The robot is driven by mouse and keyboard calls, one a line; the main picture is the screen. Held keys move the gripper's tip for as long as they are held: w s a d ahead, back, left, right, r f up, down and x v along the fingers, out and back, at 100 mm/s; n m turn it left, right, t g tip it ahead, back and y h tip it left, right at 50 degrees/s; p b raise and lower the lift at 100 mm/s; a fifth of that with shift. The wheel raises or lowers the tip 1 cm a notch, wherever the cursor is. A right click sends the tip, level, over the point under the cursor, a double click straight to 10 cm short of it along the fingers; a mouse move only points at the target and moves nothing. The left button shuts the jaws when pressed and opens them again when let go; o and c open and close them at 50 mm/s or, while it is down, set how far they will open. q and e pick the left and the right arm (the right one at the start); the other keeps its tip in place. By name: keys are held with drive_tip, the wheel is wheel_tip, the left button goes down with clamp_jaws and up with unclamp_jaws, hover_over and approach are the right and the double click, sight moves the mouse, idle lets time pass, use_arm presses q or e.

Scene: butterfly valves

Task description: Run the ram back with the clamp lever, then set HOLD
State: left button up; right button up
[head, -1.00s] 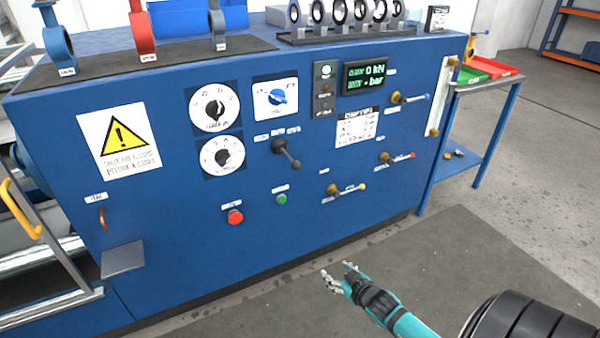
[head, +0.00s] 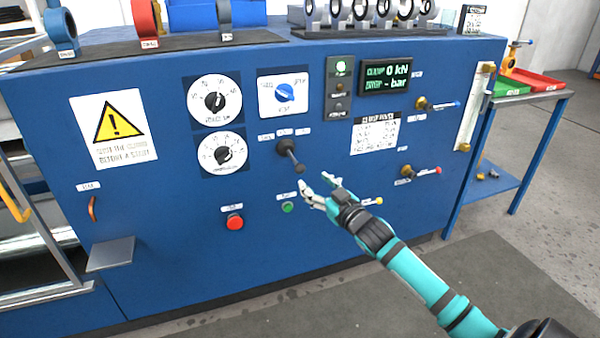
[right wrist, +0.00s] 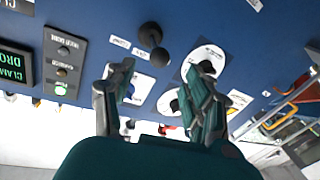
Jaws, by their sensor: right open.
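The clamp lever, a dark lever with a round hub (head: 287,147), sticks out from the blue panel, its arm pointing down and to the right. Three small labels sit above it, too blurred to read. It also shows in the right wrist view, near the top (right wrist: 152,40). My right gripper (head: 319,192) is open and empty, just below and to the right of the lever, apart from it. Its two spread fingers (right wrist: 160,85) show in the wrist view. The display (head: 386,77) reads 0 kN and - bar. My left gripper is out of view.
Near the lever are two white dials (head: 214,100), a blue selector knob (head: 285,92), a red button (head: 235,222) and a green button (head: 288,207). Small valve handles (head: 425,104) are to the right. A ledge (head: 111,253) juts out lower left.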

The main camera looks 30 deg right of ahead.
sight(299, 170)
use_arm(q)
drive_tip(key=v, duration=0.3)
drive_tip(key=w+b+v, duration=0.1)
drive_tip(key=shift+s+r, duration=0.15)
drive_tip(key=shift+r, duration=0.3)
use_arm(e)
drive_tip(key=w, duration=0.8)
drive_tip(key=shift+w+d, duration=0.2)
drive_tip(key=shift+w, duration=0.1)
drive_tip(key=shift+c, duration=0.2)
drive_tip(key=c, duration=0.9)
drive_tip(key=shift+f, duration=0.1)
clamp_jaws()
